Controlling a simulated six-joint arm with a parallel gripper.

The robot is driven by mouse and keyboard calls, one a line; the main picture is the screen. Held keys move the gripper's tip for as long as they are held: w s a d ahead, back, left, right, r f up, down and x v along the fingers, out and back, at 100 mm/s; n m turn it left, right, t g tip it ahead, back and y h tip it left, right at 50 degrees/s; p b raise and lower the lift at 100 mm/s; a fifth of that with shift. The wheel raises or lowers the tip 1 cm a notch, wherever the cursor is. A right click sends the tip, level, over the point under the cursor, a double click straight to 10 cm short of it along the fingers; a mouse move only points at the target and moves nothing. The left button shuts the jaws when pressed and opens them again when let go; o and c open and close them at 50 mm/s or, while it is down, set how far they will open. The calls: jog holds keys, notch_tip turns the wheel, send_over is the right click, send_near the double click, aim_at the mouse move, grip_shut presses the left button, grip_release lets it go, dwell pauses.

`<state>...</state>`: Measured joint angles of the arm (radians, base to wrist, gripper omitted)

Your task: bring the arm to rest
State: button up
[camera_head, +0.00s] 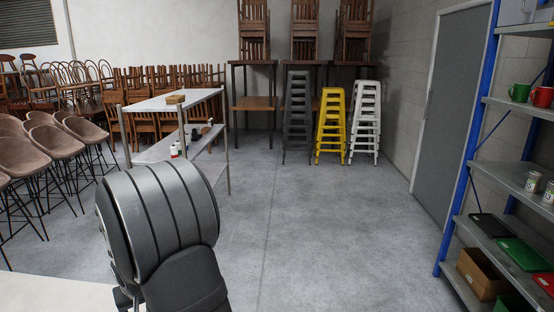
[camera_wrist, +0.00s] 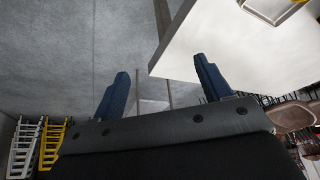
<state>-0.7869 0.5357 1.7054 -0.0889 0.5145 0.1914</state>
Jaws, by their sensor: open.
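My gripper (camera_wrist: 160,85) shows in the wrist view as two dark blue fingers set wide apart. It is open, and no object is held between the fingers. Floor, the edge of a white surface and thin table legs show behind the gap. In the head view, my dark grey arm link fills the lower left, and the gripper itself cannot be made out there.
A white-topped table (camera_head: 170,104) stands beyond my arm. Blue-framed shelves (camera_head: 508,172) are at the right. Stacked grey (camera_head: 297,115), yellow (camera_head: 332,125) and white stools (camera_head: 366,120) stand at the back. Brown bar chairs (camera_head: 60,142) crowd the left. The middle floor is clear.

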jog(key=w+d+f+m, duration=0.1)
jog(key=w+d, duration=0.3)
jog(key=d, duration=0.6)
jog(key=w+d+f+m+h, duration=0.1)
jog(key=w+d+f+m, duration=0.1)
jog(key=w+d, duration=0.3)
jog(key=w+d+f+m+t+h, duration=0.1)
jog(key=w+d, duration=0.3)
jog(key=d, duration=1)
jog(key=shift+w+d+f+m, duration=0.2)
jog(key=shift+d+f+m, duration=0.15)
jog(key=shift+f+m, duration=0.45)
jog(key=shift+a+r, duration=0.1)
jog(key=s+a+r+n, duration=0.1)
jog(key=s+a, duration=0.2)
jog(key=a, duration=0.7)
jog(key=s+a+r+n+y, duration=0.1)
jog(key=s+a+r+n, duration=0.1)
jog(key=a, duration=0.8)
jog(key=shift+s+r+n+g, duration=0.25)
jog(key=shift+s+n+g, duration=0.05)
jog(key=shift+s, duration=0.5)
